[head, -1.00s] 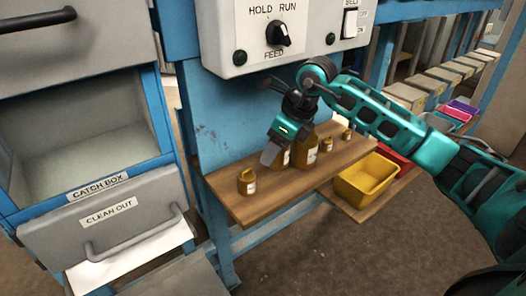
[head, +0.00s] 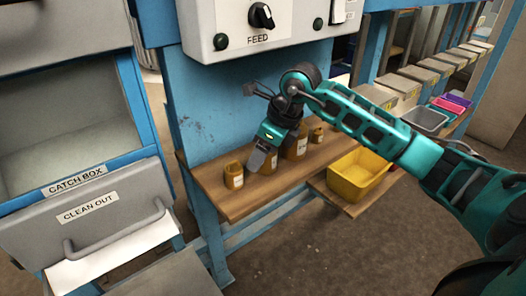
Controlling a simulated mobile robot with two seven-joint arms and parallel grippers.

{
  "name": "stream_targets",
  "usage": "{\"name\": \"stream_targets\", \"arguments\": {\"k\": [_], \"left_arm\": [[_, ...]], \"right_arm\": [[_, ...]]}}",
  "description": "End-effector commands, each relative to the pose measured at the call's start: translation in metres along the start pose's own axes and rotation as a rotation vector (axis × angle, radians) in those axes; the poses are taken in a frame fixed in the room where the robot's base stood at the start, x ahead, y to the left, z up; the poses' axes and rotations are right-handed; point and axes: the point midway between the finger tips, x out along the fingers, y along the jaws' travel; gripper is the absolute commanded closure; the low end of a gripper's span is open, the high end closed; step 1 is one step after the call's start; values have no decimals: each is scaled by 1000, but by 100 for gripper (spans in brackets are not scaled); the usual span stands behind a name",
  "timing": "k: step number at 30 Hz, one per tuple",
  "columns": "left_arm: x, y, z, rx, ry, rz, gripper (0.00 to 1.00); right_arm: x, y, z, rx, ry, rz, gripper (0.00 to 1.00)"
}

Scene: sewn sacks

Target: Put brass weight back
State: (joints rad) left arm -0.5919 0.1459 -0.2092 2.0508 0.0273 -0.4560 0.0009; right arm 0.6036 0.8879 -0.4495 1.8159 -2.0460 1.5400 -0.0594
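Several brass weights with pale labels stand in a row on a wooden shelf (head: 240,207). The leftmost weight (head: 234,176) stands by itself near the shelf's left end. A tall weight (head: 298,146) and a small weight (head: 318,134) stand further right. Another weight (head: 270,164) is partly hidden behind my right gripper. My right gripper (head: 257,161) points down over the shelf, its grey fingers just right of the leftmost weight. The fingers are seen side-on, so I cannot tell whether they are apart or hold anything. My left gripper is out of view.
A yellow bin (head: 357,178) stands on a lower ledge right of the shelf. A grey tray (head: 424,120) and small coloured bins lie further right. A control box (head: 262,28) hangs above the shelf. The catch box's drawer front (head: 90,215) is at left.

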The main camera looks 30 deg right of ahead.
Motion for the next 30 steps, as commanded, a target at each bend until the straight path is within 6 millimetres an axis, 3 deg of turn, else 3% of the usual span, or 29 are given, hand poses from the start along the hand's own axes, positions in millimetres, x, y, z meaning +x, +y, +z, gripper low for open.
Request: {"name": "stream_targets", "arguments": {"k": [11,19,21,24,30], "left_arm": [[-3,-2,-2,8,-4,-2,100],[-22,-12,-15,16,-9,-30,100],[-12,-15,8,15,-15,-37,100],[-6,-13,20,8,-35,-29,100],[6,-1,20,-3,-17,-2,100]], "right_arm": [[-7,0,2,0,0,-1,32],[-62,-1,4,-1,1,-4,32],[-54,-2,-16,1,5,-5,32],[-59,-1,-32,1,6,-4,32],[-69,-2,-60,1,5,-5,32]]}}
